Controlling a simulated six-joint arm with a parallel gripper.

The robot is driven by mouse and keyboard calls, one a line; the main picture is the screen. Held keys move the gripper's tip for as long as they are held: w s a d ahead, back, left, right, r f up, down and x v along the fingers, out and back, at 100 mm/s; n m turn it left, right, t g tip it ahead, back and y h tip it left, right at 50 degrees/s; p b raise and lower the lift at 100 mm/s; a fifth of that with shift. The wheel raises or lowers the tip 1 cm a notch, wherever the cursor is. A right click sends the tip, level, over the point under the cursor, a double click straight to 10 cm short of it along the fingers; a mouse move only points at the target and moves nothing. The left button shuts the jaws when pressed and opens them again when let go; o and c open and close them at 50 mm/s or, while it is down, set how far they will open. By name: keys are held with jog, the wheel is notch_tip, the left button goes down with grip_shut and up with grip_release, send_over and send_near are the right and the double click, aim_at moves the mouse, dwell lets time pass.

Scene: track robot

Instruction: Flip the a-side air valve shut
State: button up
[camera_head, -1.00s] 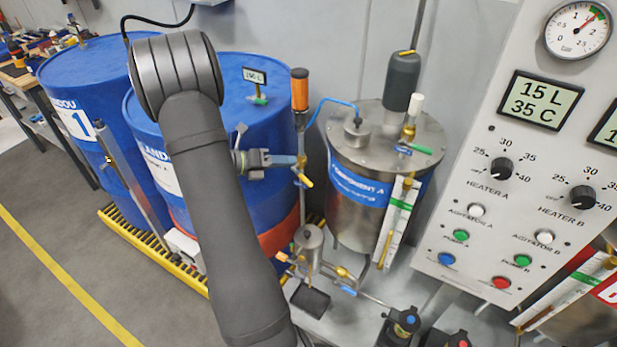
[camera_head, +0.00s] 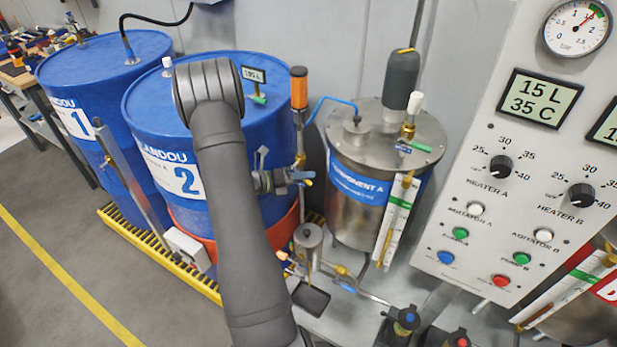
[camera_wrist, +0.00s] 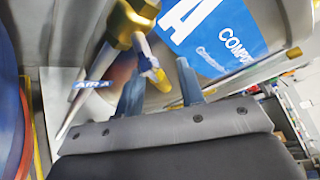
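I cannot tell whether a finger touches the lever. In the head view, my gripper (camera_head: 303,177) is at the thin vertical pipe below the orange cylinder. Only a bit of the yellow lever (camera_head: 308,183) shows there, the rest being hidden by the fingers.
The steel Component A tank (camera_head: 350,225) stands just right of my gripper. Blue drum 2 (camera_head: 150,110) is behind my arm, and drum 1 (camera_head: 65,85) is farther left. The control panel (camera_head: 450,215) is at the right. Small pipes and fittings (camera_head: 310,240) lie below the gripper.

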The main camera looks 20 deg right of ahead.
jog(key=shift+x, duration=1)
grip_shut()
jog(key=shift+s+d+r+n+h, duration=0.1)
jog(key=shift+r+n+h, duration=0.2)
jog(key=shift+n+h, duration=0.2)
jog(key=shift+s+d+r+n+h, duration=0.1)
jog(key=shift+d+r+n+h, duration=0.05)
jog(key=shift+r+n+h, duration=0.3)
jog(key=shift+f, duration=0.1)
